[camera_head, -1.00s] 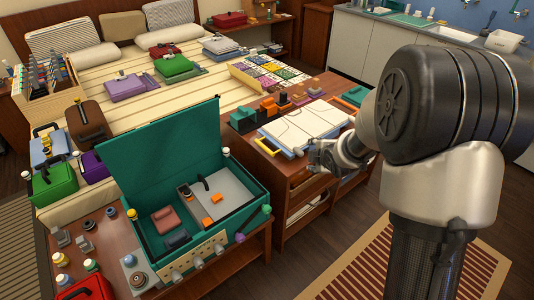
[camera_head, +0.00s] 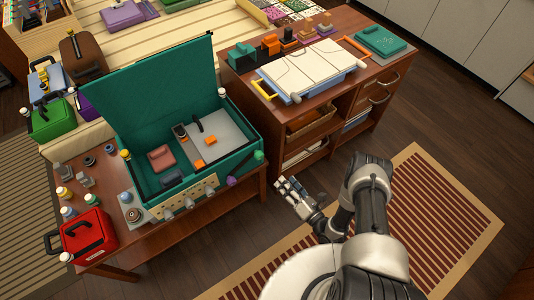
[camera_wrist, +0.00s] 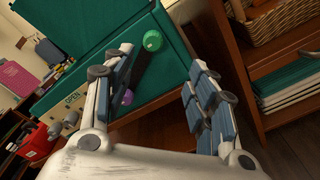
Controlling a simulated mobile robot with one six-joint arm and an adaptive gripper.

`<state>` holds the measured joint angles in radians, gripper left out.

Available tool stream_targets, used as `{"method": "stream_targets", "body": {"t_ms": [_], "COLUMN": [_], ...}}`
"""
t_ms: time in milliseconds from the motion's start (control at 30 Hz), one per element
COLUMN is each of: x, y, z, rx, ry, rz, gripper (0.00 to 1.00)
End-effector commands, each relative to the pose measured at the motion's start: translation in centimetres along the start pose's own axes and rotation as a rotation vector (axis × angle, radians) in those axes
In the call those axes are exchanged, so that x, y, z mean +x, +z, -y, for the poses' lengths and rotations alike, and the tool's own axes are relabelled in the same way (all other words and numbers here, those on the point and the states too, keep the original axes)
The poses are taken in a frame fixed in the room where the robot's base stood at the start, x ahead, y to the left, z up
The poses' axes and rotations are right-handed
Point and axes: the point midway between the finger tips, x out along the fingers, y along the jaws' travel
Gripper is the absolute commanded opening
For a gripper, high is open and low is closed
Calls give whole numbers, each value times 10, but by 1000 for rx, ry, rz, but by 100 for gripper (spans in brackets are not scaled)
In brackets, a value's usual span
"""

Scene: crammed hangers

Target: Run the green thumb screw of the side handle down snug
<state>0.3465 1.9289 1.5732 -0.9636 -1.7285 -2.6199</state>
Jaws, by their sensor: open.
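The green thumb screw (camera_wrist: 152,40) is a round knob on the right side of the open teal case (camera_head: 167,208). In the head view it is a small knob (camera_head: 259,155) at the case's right side. A purple knob (camera_wrist: 127,97) is at the other end of the dark side handle (camera_wrist: 142,72), which is partly hidden by my left finger. My gripper (camera_wrist: 157,68) is open and empty, with the green screw beyond its fingertips and apart from them. In the head view my gripper (camera_head: 286,187) hangs in front of the case's right side.
The case stands on a wooden table with a red case (camera_head: 88,236) at its left. A wooden shelf unit (camera_head: 325,120) with a basket (camera_wrist: 274,20) and a white board (camera_head: 305,70) on top stands to the right. Open floor lies around my gripper.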

Motion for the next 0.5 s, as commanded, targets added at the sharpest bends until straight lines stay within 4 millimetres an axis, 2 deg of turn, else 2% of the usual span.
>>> {"method": "stream_targets", "body": {"t_ms": [33,100,233,367,500], "x": [-8,-14,-12,5,34], "y": [-9,-15,-18,-19,-19], "z": [-3,-7,-9,-10,-10], "rx": [-8,-22,-34,-35,-36], "ry": [12,25,36,38,40], "rz": [15,32,42,39,38], "gripper": [52,52,52,52,52]}}
